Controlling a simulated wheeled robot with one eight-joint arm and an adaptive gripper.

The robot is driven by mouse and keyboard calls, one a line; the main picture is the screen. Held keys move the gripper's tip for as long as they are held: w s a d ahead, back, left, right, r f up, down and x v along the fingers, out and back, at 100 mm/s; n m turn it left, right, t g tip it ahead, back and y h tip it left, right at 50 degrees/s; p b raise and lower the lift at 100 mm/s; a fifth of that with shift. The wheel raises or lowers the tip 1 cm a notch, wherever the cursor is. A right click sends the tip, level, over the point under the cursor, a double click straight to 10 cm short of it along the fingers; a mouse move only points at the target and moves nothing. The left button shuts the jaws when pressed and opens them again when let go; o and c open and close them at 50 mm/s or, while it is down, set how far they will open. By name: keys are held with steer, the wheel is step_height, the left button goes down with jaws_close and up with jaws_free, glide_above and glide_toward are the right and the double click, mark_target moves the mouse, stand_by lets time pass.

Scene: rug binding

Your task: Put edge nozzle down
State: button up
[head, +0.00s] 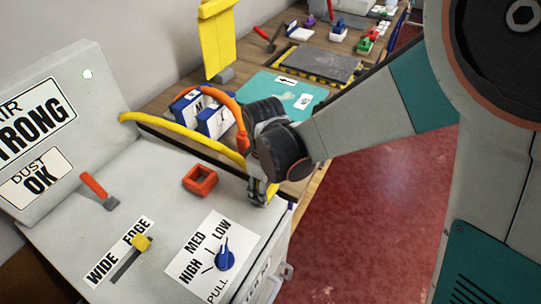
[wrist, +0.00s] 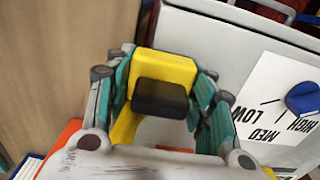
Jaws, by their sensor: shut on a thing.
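My gripper (head: 258,192) is low over the right edge of the grey machine top, beside the printed speed dial. In the wrist view my gripper (wrist: 165,98) has its teal-lined fingers on both sides of a yellow block with a black end, which I take for the edge nozzle (wrist: 168,68). The fingers are shut on it. In the head view only a sliver of yellow shows by the fingers. Whether the nozzle touches the machine top cannot be told. An orange-red square holder (head: 200,180) with an open middle sits on the machine top, left of my gripper.
The machine top (head: 145,190) carries a red lever (head: 99,190), a yellow WIDE/EDGE slider (head: 142,242) and a blue dial (head: 224,258). A yellow hose (head: 180,133) and an orange hose (head: 232,103) run close to my gripper. Blue-and-white boxes (head: 214,120) stand behind on the bench.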

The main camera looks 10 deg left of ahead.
steer(key=shift+f, duration=0.3)
steer(key=shift+s+f, duration=0.1)
steer(key=shift+f, duration=0.15)
steer(key=o, duration=1.4)
steer(key=shift+r, duration=0.1)
step_height(320, 180, up, 12)
steer(key=p, duration=0.8)
steer(key=shift+r+p, duration=0.2)
steer(key=shift+p, duration=0.15)
